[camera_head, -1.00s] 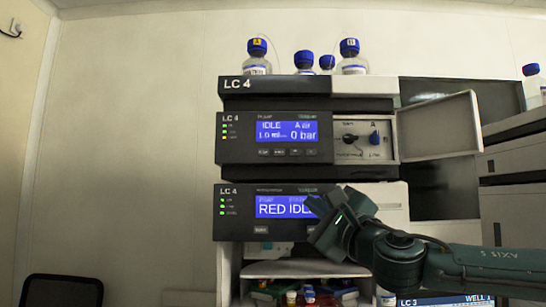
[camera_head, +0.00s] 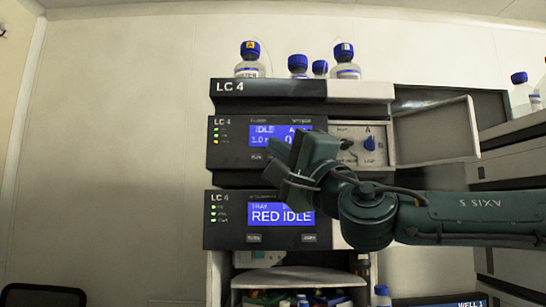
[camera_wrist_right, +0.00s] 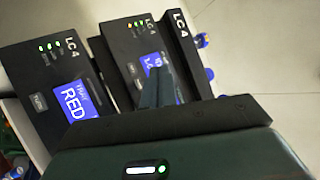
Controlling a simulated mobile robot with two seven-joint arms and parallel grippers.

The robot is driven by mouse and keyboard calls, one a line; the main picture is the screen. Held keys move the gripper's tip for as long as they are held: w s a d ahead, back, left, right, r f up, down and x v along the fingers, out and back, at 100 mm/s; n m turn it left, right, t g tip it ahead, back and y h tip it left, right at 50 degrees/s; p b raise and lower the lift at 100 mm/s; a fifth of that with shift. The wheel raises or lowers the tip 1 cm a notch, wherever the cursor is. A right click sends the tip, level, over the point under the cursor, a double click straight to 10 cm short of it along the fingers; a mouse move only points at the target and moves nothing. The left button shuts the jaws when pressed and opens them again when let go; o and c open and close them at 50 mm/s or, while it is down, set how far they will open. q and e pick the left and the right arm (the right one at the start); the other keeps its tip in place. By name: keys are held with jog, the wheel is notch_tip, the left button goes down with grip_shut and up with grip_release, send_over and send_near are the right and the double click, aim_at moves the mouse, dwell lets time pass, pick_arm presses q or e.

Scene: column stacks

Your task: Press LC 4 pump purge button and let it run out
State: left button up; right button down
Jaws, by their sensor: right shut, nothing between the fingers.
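The upper LC 4 pump module (camera_head: 227,150) has a blue screen (camera_head: 264,135) showing IDLE and a pressure reading partly covered by my gripper. One button (camera_head: 257,156) shows below the screen; the other buttons in that row are hidden behind my gripper. My right gripper (camera_head: 284,150) is shut and empty, in front of the pump panel's lower right part. Whether it touches the panel I cannot tell. In the right wrist view its closed fingers (camera_wrist_right: 158,90) overlap the pump screen (camera_wrist_right: 150,62). My left gripper is not in view.
Below is another LC 4 module (camera_head: 230,233) reading RED IDLE. Right of the pump screen, an open door (camera_head: 435,133) swings out beside a valve knob (camera_head: 369,144). Blue-capped bottles (camera_head: 248,62) stand on top. A shelf with small items (camera_head: 285,298) lies underneath.

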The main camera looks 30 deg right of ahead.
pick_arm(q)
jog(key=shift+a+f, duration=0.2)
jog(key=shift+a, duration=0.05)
pick_arm(e)
jog(key=w+d, duration=0.3)
jog(key=w, duration=0.3)
jog(key=shift+w+d, duration=0.15)
jog(key=shift+d, duration=0.25)
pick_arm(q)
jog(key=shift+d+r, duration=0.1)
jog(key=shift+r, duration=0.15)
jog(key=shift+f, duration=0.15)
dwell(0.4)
pick_arm(e)
jog(key=shift+w+d+f, duration=0.1)
dwell(0.6)
jog(key=shift+w+d, duration=0.1)
jog(key=shift+w, duration=0.15)
